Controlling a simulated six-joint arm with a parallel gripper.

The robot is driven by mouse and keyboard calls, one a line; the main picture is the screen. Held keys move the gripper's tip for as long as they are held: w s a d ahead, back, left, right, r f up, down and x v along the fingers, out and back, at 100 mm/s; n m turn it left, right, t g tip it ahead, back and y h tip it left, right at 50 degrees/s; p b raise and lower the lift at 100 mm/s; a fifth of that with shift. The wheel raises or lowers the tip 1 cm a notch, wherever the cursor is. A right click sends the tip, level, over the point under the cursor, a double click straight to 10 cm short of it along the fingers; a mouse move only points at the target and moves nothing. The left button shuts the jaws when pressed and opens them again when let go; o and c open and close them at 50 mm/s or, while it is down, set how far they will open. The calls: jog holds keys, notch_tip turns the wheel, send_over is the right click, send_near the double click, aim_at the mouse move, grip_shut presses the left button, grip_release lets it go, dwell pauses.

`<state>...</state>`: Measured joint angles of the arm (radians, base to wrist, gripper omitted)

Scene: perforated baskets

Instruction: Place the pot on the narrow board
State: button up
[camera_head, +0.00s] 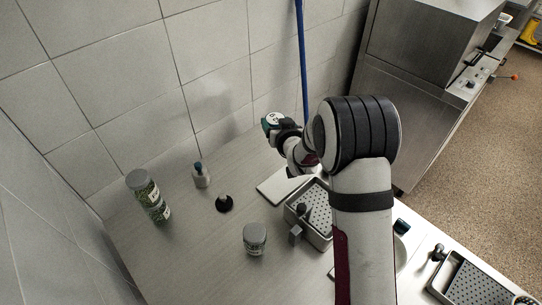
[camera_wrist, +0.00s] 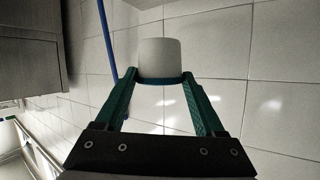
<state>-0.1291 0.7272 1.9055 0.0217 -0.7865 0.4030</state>
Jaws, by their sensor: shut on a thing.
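My gripper (camera_head: 275,127) is held up in the air near the tiled wall. In the wrist view its green fingers (camera_wrist: 162,82) are shut on a pale, cylindrical pot (camera_wrist: 164,57), with a dark blue-green band at its lower edge. In the head view the pot (camera_head: 271,118) is small and partly hidden by the gripper. A narrow white board (camera_head: 272,188) lies on the counter below my gripper. My arm hides part of the board, and the visible part is bare.
A perforated basket (camera_head: 296,211) stands right beside the board, with another (camera_head: 442,282) at lower right. A blue pole (camera_head: 302,60) rises behind.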

jog(key=s+d+m+g+h, duration=0.4)
jog(key=s+d+m+h, duration=0.7)
jog(key=s+m+h, duration=0.15)
jog(key=h, duration=0.1)
send_over(279, 185)
notch_tip(279, 185, down, 8)
jog(key=shift+r, duration=0.2)
notch_tip(279, 185, down, 3)
jog(key=shift+f, duration=0.4)
jog(key=shift+f, duration=0.15)
jog(key=o, duration=1.4)
